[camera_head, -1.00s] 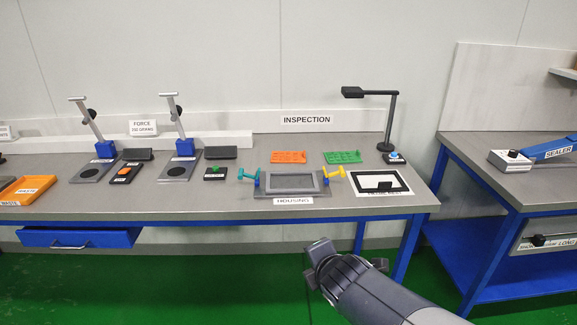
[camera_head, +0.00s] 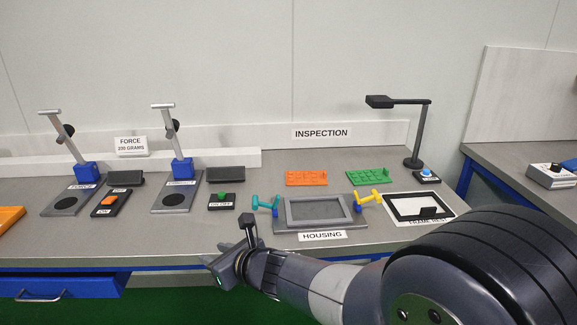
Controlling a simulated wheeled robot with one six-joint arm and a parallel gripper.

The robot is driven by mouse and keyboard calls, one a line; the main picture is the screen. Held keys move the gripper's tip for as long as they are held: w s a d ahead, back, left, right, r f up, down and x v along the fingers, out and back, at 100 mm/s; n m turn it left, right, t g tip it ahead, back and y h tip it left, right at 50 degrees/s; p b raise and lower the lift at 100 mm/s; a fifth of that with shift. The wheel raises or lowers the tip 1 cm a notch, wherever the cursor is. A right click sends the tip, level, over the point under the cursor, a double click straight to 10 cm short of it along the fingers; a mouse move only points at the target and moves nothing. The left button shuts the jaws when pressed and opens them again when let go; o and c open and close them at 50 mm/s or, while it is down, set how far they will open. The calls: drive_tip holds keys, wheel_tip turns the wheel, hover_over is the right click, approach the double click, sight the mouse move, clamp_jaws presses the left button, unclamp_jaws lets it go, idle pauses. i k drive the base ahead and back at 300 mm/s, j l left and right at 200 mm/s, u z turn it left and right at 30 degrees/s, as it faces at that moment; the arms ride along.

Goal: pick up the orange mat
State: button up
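The orange mat (camera_head: 306,178) lies flat at the back of the grey workbench, below the INSPECTION sign and left of a similar green mat (camera_head: 367,177). It is fully visible with raised shapes on its surface. My gripper (camera_head: 228,255) is at the bench's front edge, to the left of and nearer than the HOUSING frame. It is well apart from the orange mat. I see the gripper from the side and behind, and I cannot tell whether its fingers are open or shut.
The grey HOUSING frame (camera_head: 320,224), with teal and yellow clamps, lies in front of the mats. A black lamp (camera_head: 416,135) stands at the back right, behind a black-framed panel (camera_head: 395,209). Two test stands (camera_head: 181,168) are at left.

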sight(293, 178)
drive_tip(key=i+j+z, duration=0.8)
drive_tip(key=j, duration=0.25)
drive_tip(key=z, duration=0.85)
